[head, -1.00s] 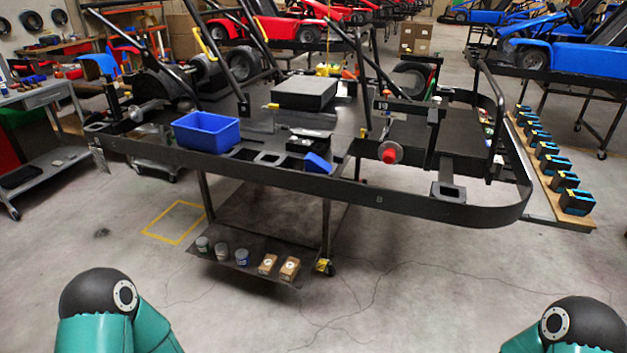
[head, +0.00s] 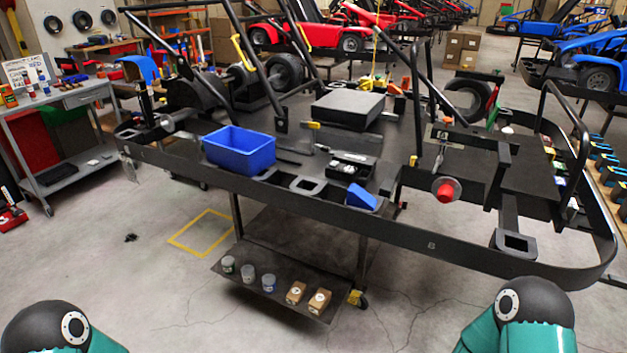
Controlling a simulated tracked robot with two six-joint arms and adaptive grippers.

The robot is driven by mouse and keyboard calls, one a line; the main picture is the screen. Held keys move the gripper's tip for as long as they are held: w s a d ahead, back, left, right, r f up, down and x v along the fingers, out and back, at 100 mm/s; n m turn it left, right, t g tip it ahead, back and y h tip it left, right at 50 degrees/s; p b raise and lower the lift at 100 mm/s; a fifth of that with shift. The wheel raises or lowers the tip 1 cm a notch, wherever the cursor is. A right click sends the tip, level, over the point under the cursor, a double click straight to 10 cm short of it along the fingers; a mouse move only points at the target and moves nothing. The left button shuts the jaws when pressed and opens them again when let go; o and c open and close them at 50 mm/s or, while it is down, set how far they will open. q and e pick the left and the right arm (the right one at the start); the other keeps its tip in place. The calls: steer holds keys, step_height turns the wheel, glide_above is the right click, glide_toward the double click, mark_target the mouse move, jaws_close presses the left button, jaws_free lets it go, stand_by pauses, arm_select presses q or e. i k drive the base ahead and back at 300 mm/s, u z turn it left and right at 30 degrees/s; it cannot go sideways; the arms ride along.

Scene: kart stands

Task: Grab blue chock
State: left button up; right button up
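The blue chock (head: 361,196) is a small wedge on the kart frame's deck, near its front rail, right of a blue bin (head: 239,150). A small black tray (head: 350,167) with light items lies just behind it. The rail hides part of its base. Only rounded teal and black parts of my arms show at the bottom left and bottom right corners. Neither of my grippers is in view.
The kart frame's black rail (head: 431,246) spans the middle. Below it a shelf (head: 235,266) holds cans and small boxes. A grey cart (head: 65,155) stands at left. The floor in front is clear.

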mark_target(357, 197)
steer(key=u, duration=0.2)
steer(key=i, duration=1.2)
steer(key=z, duration=0.15)
